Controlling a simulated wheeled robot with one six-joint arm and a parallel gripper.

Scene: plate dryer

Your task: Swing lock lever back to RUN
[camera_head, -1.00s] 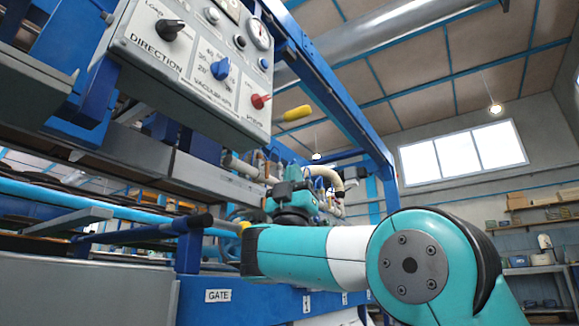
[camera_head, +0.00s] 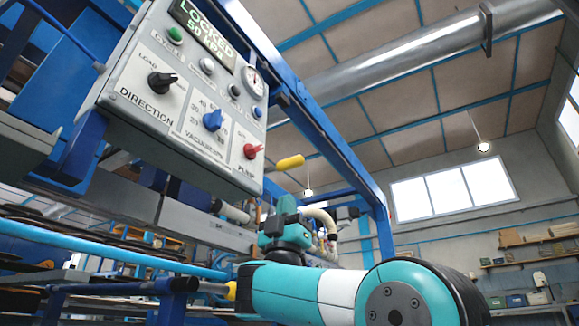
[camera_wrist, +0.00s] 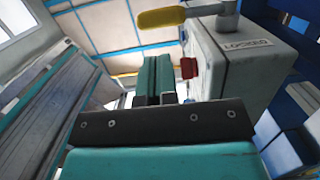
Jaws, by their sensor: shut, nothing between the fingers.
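The lock lever has a yellow grip (camera_head: 290,162) that sticks out past the right side of the grey control box (camera_head: 130,120) in the head view. In the wrist view its yellow grip (camera_wrist: 161,18) and a grey rod cross the top, by the box wall marked LOCKED (camera_wrist: 245,44). My gripper (camera_wrist: 153,75) is shut and empty, its teal fingers together below the lever in that picture and apart from it. In the head view my gripper (camera_head: 287,215) appears below the yellow grip. The display (camera_head: 203,28) on the box reads LOCKED.
The box front carries a black direction knob (camera_head: 161,82), a blue vacuum knob (camera_head: 213,120) and a red pump knob (camera_head: 253,151). The red knob also shows in the wrist view (camera_wrist: 188,68), close to the fingers. A blue frame post (camera_head: 330,140) slopes behind the lever.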

